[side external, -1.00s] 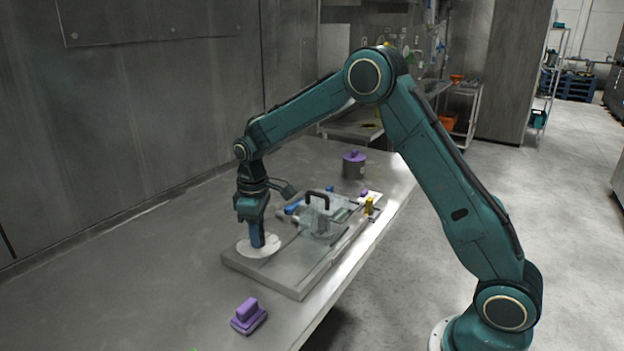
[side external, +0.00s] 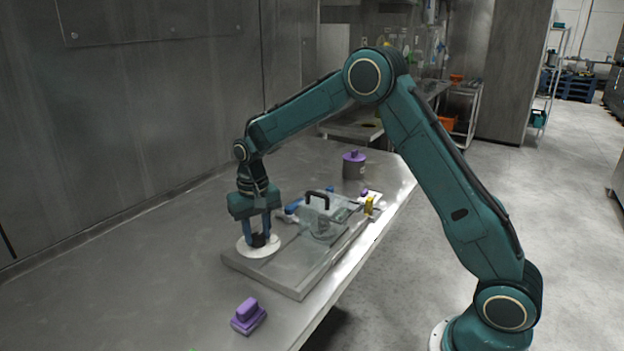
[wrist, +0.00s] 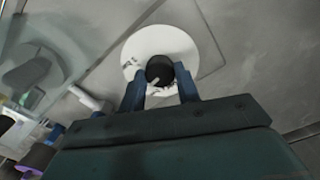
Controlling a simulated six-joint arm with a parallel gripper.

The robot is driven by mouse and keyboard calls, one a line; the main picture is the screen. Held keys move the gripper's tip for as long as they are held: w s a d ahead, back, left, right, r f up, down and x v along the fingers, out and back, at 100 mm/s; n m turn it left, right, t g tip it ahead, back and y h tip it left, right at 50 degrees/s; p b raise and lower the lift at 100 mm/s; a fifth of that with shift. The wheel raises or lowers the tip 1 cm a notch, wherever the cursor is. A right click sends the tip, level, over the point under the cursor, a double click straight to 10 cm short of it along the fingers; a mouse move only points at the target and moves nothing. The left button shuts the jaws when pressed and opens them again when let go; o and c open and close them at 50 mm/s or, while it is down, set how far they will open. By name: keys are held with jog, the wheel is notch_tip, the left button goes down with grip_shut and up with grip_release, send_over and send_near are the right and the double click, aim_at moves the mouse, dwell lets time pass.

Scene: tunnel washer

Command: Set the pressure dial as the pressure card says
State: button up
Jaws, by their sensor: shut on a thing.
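The pressure dial is a flat white disc (side external: 248,250) with a black knob (side external: 259,240) at its centre, on the left end of a grey plate. In the wrist view the disc (wrist: 158,38) carries small dark marks, too small to read, and the knob (wrist: 160,67) has a pale pointer line. My gripper (side external: 258,237) points down over the dial. Its two blue fingers (wrist: 161,85) stand on either side of the knob and are shut on it. I cannot tell which card is the pressure card; a small white card (side external: 372,196) lies at the plate's far end, its writing unreadable.
A clear box with a black handle (side external: 317,196) stands on the plate right of the dial. A yellow piece (side external: 368,206) is beside it. A purple block (side external: 248,316) lies in front, and a purple-lidded grey pot (side external: 354,165) stands behind. The table's left side is clear.

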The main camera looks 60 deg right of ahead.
aim_at(257, 235)
jog(key=shift+m, duration=0.8)
jog(key=o, duration=1)
jog(key=shift+r, duration=0.1)
notch_tip(257, 235, up, 14)
jog(key=shift+f, duration=0.1)
jog(key=shift+s, duration=0.1)
